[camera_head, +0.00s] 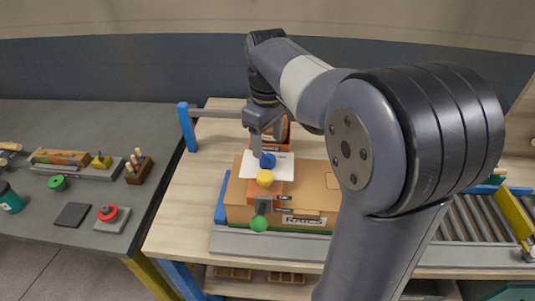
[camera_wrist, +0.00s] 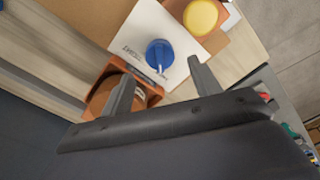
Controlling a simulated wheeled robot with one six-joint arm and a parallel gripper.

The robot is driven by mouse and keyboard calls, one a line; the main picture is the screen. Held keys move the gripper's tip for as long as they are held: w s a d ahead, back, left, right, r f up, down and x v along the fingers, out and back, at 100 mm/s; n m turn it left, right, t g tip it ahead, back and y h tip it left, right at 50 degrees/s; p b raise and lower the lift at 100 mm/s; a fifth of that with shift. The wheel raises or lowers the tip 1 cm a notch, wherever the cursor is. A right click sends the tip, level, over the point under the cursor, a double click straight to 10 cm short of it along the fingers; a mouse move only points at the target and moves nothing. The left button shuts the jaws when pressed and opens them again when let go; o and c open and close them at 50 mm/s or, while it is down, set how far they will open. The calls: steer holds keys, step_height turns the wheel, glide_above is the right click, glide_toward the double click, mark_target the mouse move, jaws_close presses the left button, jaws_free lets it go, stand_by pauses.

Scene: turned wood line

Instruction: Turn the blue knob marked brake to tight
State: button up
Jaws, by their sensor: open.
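The blue knob (camera_head: 267,160) sits on a white plate (camera_head: 281,170) on the wooden bench. In the wrist view the blue knob (camera_wrist: 160,54) has a pale pointer line, and the word "TIGHT" is printed on the white plate (camera_wrist: 128,38) beside it. My gripper (camera_head: 267,146) is open just above and behind the knob. In the wrist view my gripper (camera_wrist: 160,78) has its two fingers spread, with the knob seen between and beyond their tips. I see no contact with the knob. A "brake" label cannot be read.
An orange holder (camera_wrist: 150,92) stands close to one finger. A roller conveyor (camera_head: 470,225) is at right.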

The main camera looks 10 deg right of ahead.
mark_target(268, 155)
step_height(268, 155, down, 5)
steer(key=shift+f, duration=0.1)
stand_by(0.3)
steer(key=c, duration=1)
